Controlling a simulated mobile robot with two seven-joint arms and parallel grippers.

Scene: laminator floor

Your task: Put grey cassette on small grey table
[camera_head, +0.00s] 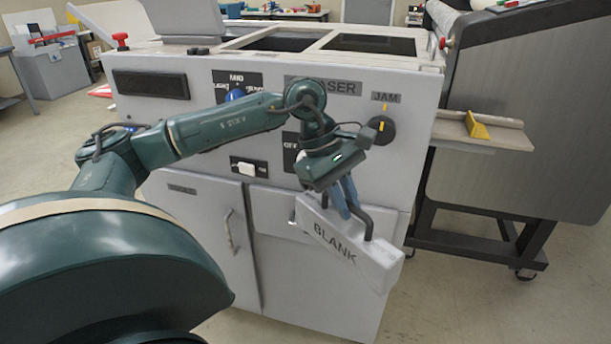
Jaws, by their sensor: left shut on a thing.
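The grey cassette (335,245), marked BLANK, hangs tilted in front of the laser machine, its right end lower. My left gripper (347,203) is above it, its blue fingers shut at the cassette's dark handle (366,218). The fingers hide part of the handle. I cannot tell for sure which thing is the small grey table; a small grey shelf (478,136) with a yellow wedge (477,126) on it juts out to the right of the cassette, above it and apart from it. My right gripper is not in view.
The grey laser machine (210,215), with knobs and cabinet doors, stands close behind the cassette. A large dark panel on a wheeled frame (475,245) stands at the right. Floor (530,310) is clear at the lower right. A table edge (12,75) shows at the far left.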

